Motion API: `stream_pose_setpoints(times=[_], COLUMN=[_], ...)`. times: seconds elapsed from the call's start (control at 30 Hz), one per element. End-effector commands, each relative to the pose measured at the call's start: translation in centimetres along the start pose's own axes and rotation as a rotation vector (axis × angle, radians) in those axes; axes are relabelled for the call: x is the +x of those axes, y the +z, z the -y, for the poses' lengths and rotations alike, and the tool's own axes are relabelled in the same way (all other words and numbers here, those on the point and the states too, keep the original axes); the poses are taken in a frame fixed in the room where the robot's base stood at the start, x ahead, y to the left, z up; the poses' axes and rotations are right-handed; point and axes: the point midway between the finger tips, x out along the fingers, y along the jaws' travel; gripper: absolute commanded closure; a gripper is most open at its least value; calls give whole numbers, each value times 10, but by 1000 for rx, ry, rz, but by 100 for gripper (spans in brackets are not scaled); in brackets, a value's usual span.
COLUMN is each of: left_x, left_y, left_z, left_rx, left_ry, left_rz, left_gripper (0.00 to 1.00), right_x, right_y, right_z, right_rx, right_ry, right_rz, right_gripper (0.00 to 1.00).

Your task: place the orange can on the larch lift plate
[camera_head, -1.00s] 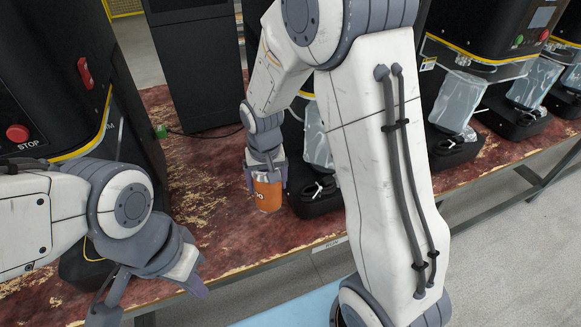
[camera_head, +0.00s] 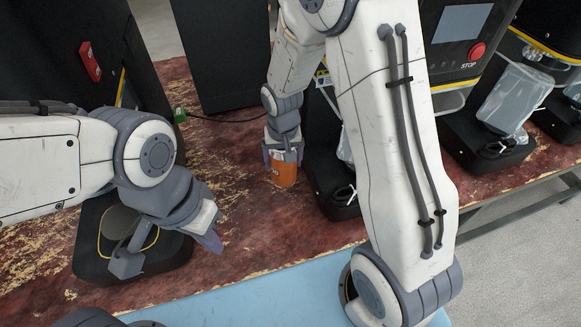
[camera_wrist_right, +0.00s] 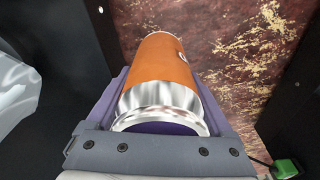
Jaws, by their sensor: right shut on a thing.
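The orange can (camera_head: 284,174) is upright in my right gripper (camera_head: 284,156), low over the red worn table top. I cannot tell if its base touches the table. In the right wrist view the can (camera_wrist_right: 165,62) lies between the purple fingers, its silver end nearest the camera. My left gripper (camera_head: 168,250) is open and empty, above the front of a black machine base (camera_head: 165,262). A round grey plate (camera_head: 120,224) on that base is partly hidden by my left arm. No readable label shows which plate is larch.
Another black base (camera_head: 335,190) stands just right of the can. Black machines (camera_head: 70,75) rise on the left, and a dark box (camera_head: 222,60) stands behind. A green plug (camera_head: 181,115) with a cable lies on the table. Bare table (camera_head: 240,215) lies in front of the can.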

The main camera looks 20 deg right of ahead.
Motion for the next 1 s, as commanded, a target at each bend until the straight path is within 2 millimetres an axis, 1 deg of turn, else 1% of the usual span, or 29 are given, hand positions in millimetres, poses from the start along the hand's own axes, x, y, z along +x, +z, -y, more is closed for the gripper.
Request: stream_pose_setpoints(times=[0.03,0.17,0.23,0.43,0.67,0.8,0.83,0.87,1.0], left_x=[0,1,1,3,3,7,7,6,6], left_y=[0,0,0,0,0,0,0,0,0], left_z=[0,0,0,0,0,0,0,0,0], left_rx=[0,0,0,0,0,0,0,0,0], left_ry=[0,0,0,0,0,0,0,0,0], left_rz=[0,0,0,0,0,0,0,0,0], left_gripper=[100,100,100,100,100,100,100,100,100], right_x=[6,13,20,46,47,51,51,50,50], right_y=[0,1,2,5,4,5,6,6,6], right_z=[0,0,0,-1,-2,-2,-2,-2,-2], right_rx=[-2,0,1,3,4,4,3,3,3], right_ry=[0,0,0,0,-1,-1,0,0,0], right_rz=[0,-2,-1,-1,-4,-3,-2,-2,-2], right_gripper=[100,100,100,100,100,100,10,0,0])
